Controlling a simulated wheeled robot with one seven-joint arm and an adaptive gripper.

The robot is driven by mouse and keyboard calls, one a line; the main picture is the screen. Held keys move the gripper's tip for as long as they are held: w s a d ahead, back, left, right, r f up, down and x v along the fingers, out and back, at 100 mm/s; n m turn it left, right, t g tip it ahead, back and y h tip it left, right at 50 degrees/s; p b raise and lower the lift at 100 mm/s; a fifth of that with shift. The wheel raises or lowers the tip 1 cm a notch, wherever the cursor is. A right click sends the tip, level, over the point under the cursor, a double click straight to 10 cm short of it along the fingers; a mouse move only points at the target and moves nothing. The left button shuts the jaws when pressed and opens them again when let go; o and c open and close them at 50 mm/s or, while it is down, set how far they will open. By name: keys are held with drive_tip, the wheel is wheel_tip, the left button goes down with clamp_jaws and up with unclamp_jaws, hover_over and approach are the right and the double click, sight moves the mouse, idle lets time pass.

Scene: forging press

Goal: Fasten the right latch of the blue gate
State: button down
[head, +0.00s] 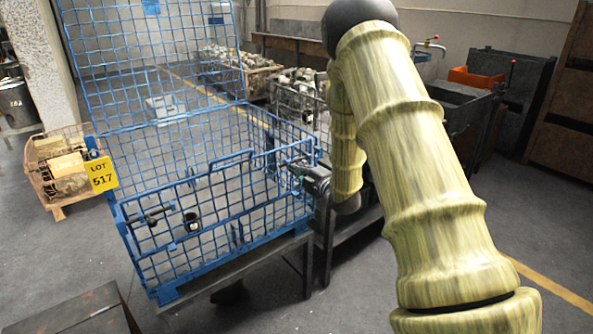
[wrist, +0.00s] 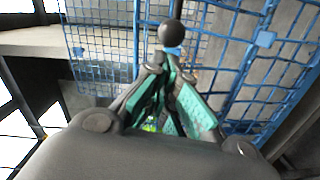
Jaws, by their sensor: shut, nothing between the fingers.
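The blue gate (head: 215,217) is the wire-mesh front panel of a blue mesh cage; it stands roughly upright. A dark latch (head: 157,214) sits at its left end. The right latch lies at the gate's right end, by my gripper (head: 303,170), which largely hides it in the head view. In the wrist view, a round black knob (wrist: 171,35) shows just beyond the fingertips of my gripper (wrist: 166,68), in front of blue mesh. My fingers, with teal pads, are shut and empty. I cannot tell whether the knob touches them or whether the latch is engaged.
The cage stands on a dark metal stand (head: 245,268). A tall mesh panel (head: 150,60) rises at its back. A yellow lot sign (head: 102,174) hangs at its left. A wooden crate (head: 56,194) stands further left.

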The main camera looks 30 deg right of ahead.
drive_tip(key=d, duration=0.4)
drive_tip(key=shift+w+d+b, duration=0.15)
drive_tip(key=shift+d+b, duration=0.15)
drive_tip(key=shift+b, duration=0.05)
drive_tip(key=s+a+r+b, duration=0.1)
drive_tip(key=s+a, duration=0.2)
drive_tip(key=s, duration=0.8)
drive_tip(key=shift+a+r+b, duration=0.15)
drive_tip(key=shift+a+b, duration=0.15)
drive_tip(key=shift+b, duration=0.05)
idle(0.5)
